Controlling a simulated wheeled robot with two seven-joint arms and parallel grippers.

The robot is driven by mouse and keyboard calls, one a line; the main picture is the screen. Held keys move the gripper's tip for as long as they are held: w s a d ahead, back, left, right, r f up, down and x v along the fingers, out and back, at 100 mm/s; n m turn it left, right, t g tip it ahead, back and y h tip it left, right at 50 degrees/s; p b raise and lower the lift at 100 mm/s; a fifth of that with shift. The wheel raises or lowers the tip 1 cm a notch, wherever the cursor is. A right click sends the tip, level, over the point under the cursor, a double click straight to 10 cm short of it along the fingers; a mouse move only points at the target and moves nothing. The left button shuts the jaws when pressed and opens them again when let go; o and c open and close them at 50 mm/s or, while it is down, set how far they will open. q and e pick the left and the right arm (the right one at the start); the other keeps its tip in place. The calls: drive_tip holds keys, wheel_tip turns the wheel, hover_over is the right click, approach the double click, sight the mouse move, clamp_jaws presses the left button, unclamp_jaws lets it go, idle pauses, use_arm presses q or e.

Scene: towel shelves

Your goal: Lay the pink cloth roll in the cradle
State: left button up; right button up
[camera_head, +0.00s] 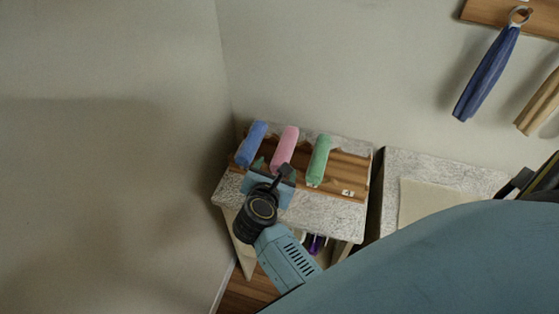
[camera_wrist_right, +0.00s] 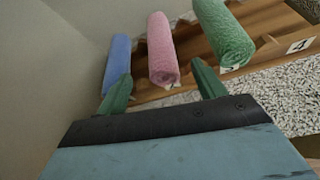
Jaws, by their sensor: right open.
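The pink cloth roll (camera_head: 286,143) lies on the wooden cradle rack (camera_head: 345,175), between the blue roll and the green roll. In the right wrist view the pink roll (camera_wrist_right: 161,45) is between my finger tips, with its near end towards me. My right gripper (camera_head: 274,169) is open at the near end of the pink roll, with one finger on each side. I cannot tell whether the fingers touch it. The wrist hides part of the rack in the head view. My left gripper is not in view.
A blue roll (camera_head: 251,143) lies left of the pink one and a green roll (camera_head: 319,160) right of it. The rack's right end, by the label 4 (camera_head: 347,192), is bare. The speckled counter (camera_head: 325,213) meets a wall behind. A blue towel (camera_head: 487,73) hangs upper right.

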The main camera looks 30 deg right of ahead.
drive_tip(key=shift+v, duration=2.7)
